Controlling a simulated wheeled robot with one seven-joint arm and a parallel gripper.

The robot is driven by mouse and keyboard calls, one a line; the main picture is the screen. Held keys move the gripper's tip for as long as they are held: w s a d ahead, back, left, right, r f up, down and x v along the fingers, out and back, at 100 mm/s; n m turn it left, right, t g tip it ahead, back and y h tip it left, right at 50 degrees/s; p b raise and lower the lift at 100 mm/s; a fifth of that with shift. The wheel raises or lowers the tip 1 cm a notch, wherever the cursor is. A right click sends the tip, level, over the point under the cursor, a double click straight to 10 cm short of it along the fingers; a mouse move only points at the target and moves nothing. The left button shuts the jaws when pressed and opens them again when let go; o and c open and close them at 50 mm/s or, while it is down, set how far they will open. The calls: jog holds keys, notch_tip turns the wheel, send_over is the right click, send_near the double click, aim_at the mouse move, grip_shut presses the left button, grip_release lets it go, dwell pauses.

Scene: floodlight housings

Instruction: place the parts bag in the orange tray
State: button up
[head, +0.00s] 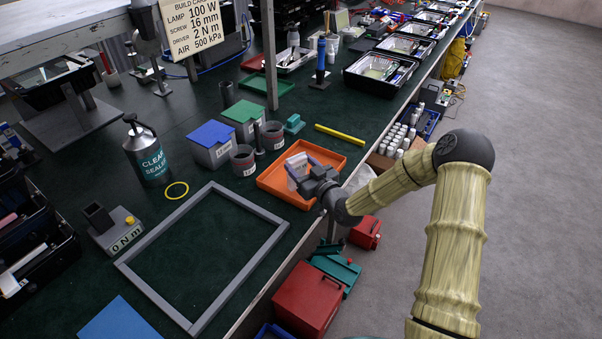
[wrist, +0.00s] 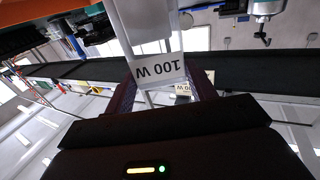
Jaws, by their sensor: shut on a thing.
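The orange tray (head: 325,157) lies on the green bench top near its right edge. My gripper (head: 300,172) is over the left part of the tray, shut on the parts bag (head: 297,163), a pale, clear bag. In the wrist view the bag (wrist: 150,25) hangs between the fingers and carries a white label reading "100 W". In the head view the fingers partly hide the bag. I cannot tell whether the bag's lower end touches the tray floor.
Grey and red cups (head: 243,160) and a blue-lidded box (head: 210,145) stand left of the tray. A yellow rod (head: 340,134) lies behind it. A large grey frame (head: 160,297) lies in front, with a sealer can (head: 147,155) beyond. White bottles (head: 394,140) stand to the right.

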jog(key=shift+f, duration=1.35)
jog(key=shift+f, duration=0.1)
jog(key=o, duration=1.3)
jog(key=shift+a, duration=0.1)
jog(key=b, duration=0.1)
send_near(299, 172)
jog(key=v, duration=0.3)
jog(key=shift+r, duration=0.2)
